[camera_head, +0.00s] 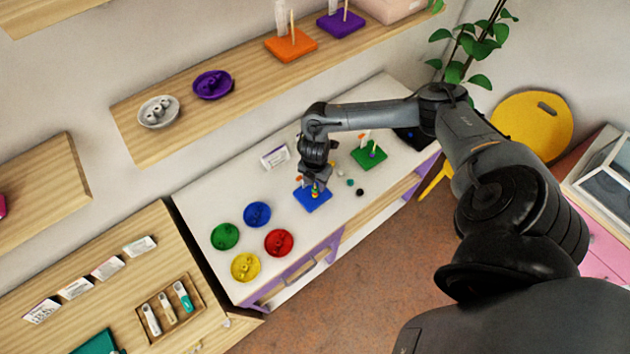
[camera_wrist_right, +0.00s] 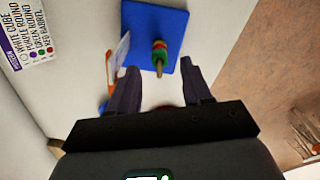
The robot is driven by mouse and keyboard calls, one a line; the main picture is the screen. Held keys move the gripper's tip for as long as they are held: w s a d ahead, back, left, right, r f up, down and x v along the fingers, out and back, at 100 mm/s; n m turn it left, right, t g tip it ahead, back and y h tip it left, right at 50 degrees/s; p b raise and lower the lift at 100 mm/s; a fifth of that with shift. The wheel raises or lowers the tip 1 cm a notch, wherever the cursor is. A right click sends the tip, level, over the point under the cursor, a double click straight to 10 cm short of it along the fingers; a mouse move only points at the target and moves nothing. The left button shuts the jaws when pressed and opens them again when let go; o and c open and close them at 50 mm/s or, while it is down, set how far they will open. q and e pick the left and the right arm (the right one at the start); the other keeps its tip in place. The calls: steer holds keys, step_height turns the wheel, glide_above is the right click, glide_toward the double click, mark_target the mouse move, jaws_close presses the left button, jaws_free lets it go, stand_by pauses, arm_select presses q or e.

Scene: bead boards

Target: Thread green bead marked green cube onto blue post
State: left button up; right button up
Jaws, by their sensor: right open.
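The blue board (camera_head: 318,203) lies on the white table, and it also shows in the wrist view (camera_wrist_right: 135,25). One of its posts carries stacked beads, with a green bead (camera_wrist_right: 160,55) and some red visible and the wooden tip bare above them.
A green board (camera_head: 378,160) with posts stands behind and right. Small loose beads, one dark (camera_head: 360,192) and one teal (camera_head: 350,182), lie between the boards. Green (camera_head: 225,236), blue (camera_head: 257,214), red (camera_head: 279,243) and yellow (camera_head: 246,267) dishes stand left. A label card (camera_head: 274,156) stands behind.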

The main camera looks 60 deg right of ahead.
step_height(320, 180, up, 11)
stand_by(0.5)
steer(key=shift+f, duration=0.15)
